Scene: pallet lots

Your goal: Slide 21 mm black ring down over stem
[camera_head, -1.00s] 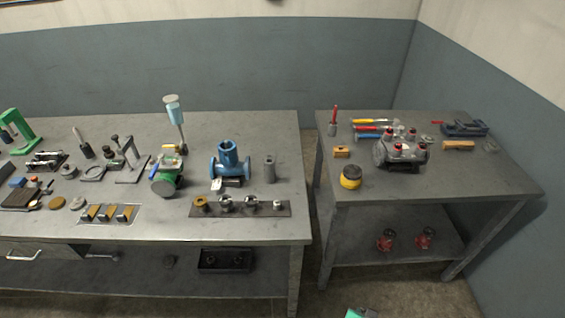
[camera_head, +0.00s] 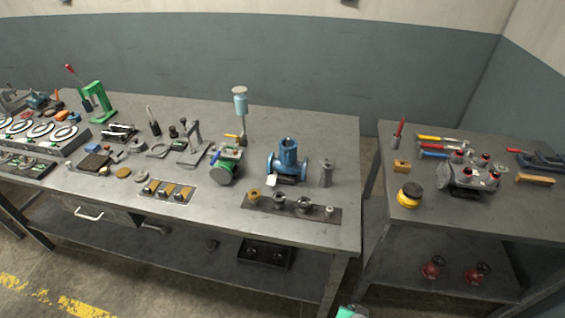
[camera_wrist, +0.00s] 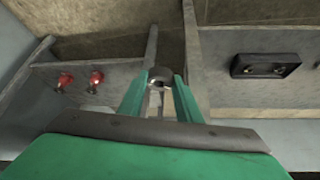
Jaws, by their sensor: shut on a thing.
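My gripper (camera_wrist: 160,84) shows in the wrist view, its green fingers shut on a small, dark, shiny round piece that looks like the black ring (camera_wrist: 159,73). Its size cannot be read. It is held in the air, with bench edges and floor far below. Only a bit of green from my arm's end shows at the bottom of the head view. I cannot tell which part is the stem. A blue flanged valve body (camera_head: 288,160) stands upright on the bench, and a grey cylinder (camera_head: 327,173) stands right of it. My gripper is apart from both.
A dark strip (camera_head: 322,215) with several small round fittings lies at the bench's front right. A green valve (camera_head: 224,168) and a tall blue-topped tool (camera_head: 240,104) stand left of the blue body. A gap separates the right bench (camera_head: 455,215). A black tray (camera_head: 265,254) sits on the lower shelf.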

